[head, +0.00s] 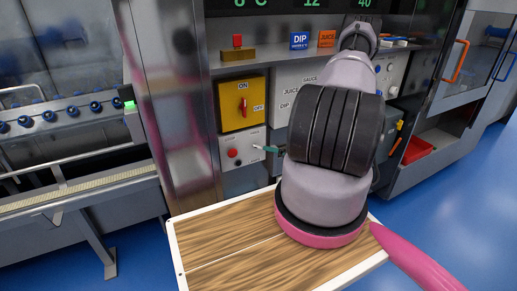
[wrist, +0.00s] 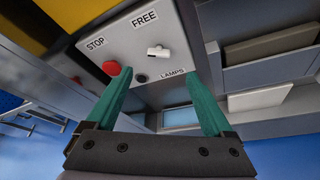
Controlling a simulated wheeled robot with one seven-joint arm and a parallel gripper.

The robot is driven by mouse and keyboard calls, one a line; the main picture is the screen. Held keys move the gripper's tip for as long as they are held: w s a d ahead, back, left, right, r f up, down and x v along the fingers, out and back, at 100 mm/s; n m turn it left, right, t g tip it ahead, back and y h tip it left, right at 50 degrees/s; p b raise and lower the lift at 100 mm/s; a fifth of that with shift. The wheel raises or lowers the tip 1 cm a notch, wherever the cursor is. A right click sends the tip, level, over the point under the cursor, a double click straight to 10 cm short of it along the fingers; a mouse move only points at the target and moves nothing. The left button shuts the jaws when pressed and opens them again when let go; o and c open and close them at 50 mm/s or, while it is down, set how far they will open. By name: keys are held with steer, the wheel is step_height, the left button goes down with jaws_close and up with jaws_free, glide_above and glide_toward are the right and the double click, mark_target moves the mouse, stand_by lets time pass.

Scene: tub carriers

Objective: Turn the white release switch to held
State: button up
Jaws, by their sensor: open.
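The white release switch (wrist: 158,51) is a small knob on a light grey panel (wrist: 135,32), just below the word FREE in the wrist view. The same panel (head: 228,142) shows in the head view, left of my arm. My gripper (wrist: 160,76) has two teal fingers spread wide, with nothing between them. The switch appears ahead of the gap between the fingertips, and I see no contact. In the head view a teal finger (head: 270,149) points at the panel, and the rest of the gripper is hidden behind my arm. No word "held" is readable.
A red STOP button (wrist: 111,68) and a dark round fitting (wrist: 141,77) near LAMPS share the panel. A yellow ON/OFF switch box (head: 230,100) sits just above it. A metal column (head: 180,100) stands left. A wood-topped board (head: 225,245) lies below my arm.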

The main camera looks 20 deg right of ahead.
mark_target(260, 148)
steer(key=x, duration=1)
steer(key=shift+w+a, duration=0.1)
jaws_close()
steer(key=shift+y, duration=0.3)
steer(key=m, duration=0.1)
steer(key=m+y, duration=0.1)
steer(key=m, duration=0.1)
steer(key=m+t+y, duration=0.1)
steer(key=shift+d+f+m, duration=0.2)
steer(key=shift+f+m, duration=0.05)
steer(key=shift+m, duration=0.05)
steer(key=m, duration=0.2)
steer(key=m+t+y, duration=0.1)
steer(key=m, duration=0.1)
steer(key=shift+f+m+t+y, duration=0.2)
steer(key=shift+m+t+y, duration=0.1)
